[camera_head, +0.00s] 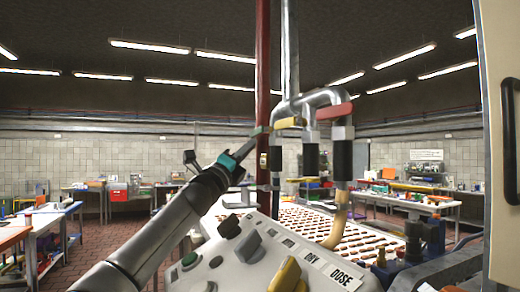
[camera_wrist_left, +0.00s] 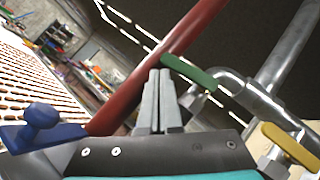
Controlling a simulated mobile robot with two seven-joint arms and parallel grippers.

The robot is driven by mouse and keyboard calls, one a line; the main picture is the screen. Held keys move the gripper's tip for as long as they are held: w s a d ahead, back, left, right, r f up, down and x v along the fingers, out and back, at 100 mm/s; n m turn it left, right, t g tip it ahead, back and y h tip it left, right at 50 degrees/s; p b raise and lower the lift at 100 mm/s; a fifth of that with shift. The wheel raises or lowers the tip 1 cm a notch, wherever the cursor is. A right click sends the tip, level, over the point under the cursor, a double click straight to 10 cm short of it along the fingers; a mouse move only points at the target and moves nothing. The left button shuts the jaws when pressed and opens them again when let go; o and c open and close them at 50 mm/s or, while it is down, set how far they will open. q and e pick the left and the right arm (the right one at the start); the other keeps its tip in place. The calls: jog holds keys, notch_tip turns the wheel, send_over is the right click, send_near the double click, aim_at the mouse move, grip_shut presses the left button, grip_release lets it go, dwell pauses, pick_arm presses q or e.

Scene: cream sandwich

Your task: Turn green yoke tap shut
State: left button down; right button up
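The green tap handle (camera_head: 262,130) sits on the metal pipe yoke beside the red upright pipe. In the left wrist view the green handle (camera_wrist_left: 190,73) is a flat bar slanting down to the right. My left gripper (camera_head: 252,139) reaches up from the lower left to just beside the handle. In the left wrist view the fingers (camera_wrist_left: 160,72) are together with nothing visible between them. Their tips are close below the handle's left end; I cannot tell if they touch it. My right gripper is not in view.
A yellow handle (camera_head: 290,122) and a red handle (camera_head: 335,112) share the yoke. The red pipe (camera_head: 263,75) rises close by the gripper. A control panel (camera_head: 250,262) with knobs lies below. A blue knob (camera_wrist_left: 40,118) shows in the left wrist view.

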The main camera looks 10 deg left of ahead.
pick_arm(q)
jog(key=shift+w+a+m+h, duration=0.15)
jog(key=shift+w+m+h, duration=0.1)
jog(key=shift+m+h, duration=0.25)
jog(key=shift+r+m+h, duration=0.25)
jog(key=shift+m+h, duration=0.15)
jog(key=shift+m, duration=0.1)
jog(key=shift+a, duration=0.1)
jog(key=b+v, duration=0.6)
jog(key=v, duration=0.9)
jog(key=shift+a+f, duration=0.1)
jog(key=shift+f, duration=0.05)
